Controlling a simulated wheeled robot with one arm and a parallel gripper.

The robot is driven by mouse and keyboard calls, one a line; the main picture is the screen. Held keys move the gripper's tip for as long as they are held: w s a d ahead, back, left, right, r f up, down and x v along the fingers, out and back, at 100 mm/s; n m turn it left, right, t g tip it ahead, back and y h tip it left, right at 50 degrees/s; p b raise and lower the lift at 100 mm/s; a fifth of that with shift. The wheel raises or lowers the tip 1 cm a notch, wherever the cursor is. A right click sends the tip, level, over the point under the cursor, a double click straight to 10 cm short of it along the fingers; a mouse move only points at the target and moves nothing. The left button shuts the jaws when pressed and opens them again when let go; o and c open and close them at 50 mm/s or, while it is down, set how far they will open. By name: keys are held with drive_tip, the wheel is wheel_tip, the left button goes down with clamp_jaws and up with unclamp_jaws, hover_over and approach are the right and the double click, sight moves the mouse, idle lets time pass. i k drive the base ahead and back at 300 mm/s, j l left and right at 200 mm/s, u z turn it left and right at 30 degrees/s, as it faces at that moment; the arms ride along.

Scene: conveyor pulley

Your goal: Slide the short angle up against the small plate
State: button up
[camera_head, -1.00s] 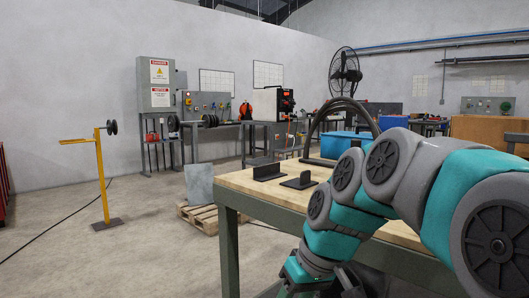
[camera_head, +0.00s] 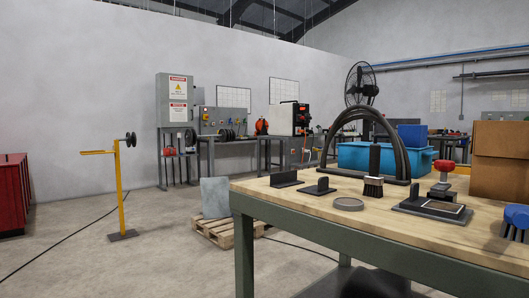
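Two small dark angle pieces stand near the left end of the wooden-topped table. The longer one (camera_head: 286,179) is farther left and back. The shorter angle (camera_head: 319,187) has a flat foot and a small upright wall, and sits in front and to the right of it. A gap shows between them. I cannot tell for certain which thing is the small plate; a flat round grey disc (camera_head: 348,204) lies in front and right of the short angle, apart from it. My gripper is out of view.
A blue bin (camera_head: 365,157) stands behind. Bare tabletop lies around the disc.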

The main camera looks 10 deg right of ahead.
sight(286, 179)
drive_tip(key=j+z, duration=0.15)
drive_tip(key=z, duration=0.35)
drive_tip(key=i+j+z, duration=0.1)
drive_tip(key=z, duration=0.35)
drive_tip(key=j+z, duration=0.2)
drive_tip(key=j, duration=0.3)
drive_tip(key=j+z, duration=0.2)
drive_tip(key=j, duration=0.3)
drive_tip(key=k+j+z, duration=0.2)
drive_tip(key=j, duration=0.3)
drive_tip(key=j+z, duration=0.2)
drive_tip(key=j, duration=0.55)
drive_tip(key=k+j, duration=0.1)
drive_tip(key=j, duration=0.15)
